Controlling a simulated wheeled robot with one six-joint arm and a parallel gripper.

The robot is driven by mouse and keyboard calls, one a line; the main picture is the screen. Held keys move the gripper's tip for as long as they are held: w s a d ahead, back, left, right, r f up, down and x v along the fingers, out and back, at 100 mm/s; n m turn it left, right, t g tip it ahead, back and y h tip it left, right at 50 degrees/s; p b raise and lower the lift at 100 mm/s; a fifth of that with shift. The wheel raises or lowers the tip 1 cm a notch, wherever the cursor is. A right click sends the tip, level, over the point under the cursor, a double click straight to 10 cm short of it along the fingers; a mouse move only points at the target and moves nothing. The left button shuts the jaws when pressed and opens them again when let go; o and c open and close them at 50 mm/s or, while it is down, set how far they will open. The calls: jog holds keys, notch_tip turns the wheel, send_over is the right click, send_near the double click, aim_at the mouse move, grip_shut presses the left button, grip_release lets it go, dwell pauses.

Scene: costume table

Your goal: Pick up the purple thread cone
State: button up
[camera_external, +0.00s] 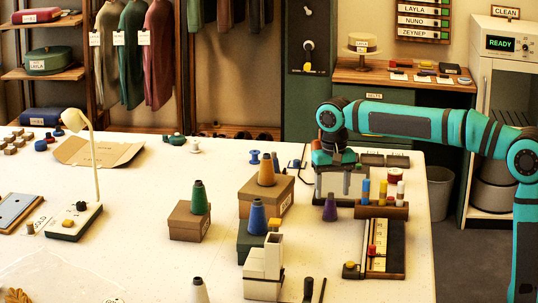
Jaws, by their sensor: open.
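The purple thread cone (330,208) is small and dark-tipped. It stands upright on the white table (150,235), right of the blue cone and left of a rack of coloured spools. From this view I cannot tell the exact gap between the fingers and the cone.
Green (199,199), orange (266,171) and blue (257,218) cones stand on boxes to the left. A spool rack (383,211) is close right of the purple cone. A dark tray (385,255) lies in front of it.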

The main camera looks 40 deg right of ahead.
aim_at(331, 199)
jog(key=shift+w+f, duration=0.15)
jog(key=shift+f, duration=2.6)
jog(key=c, duration=1)
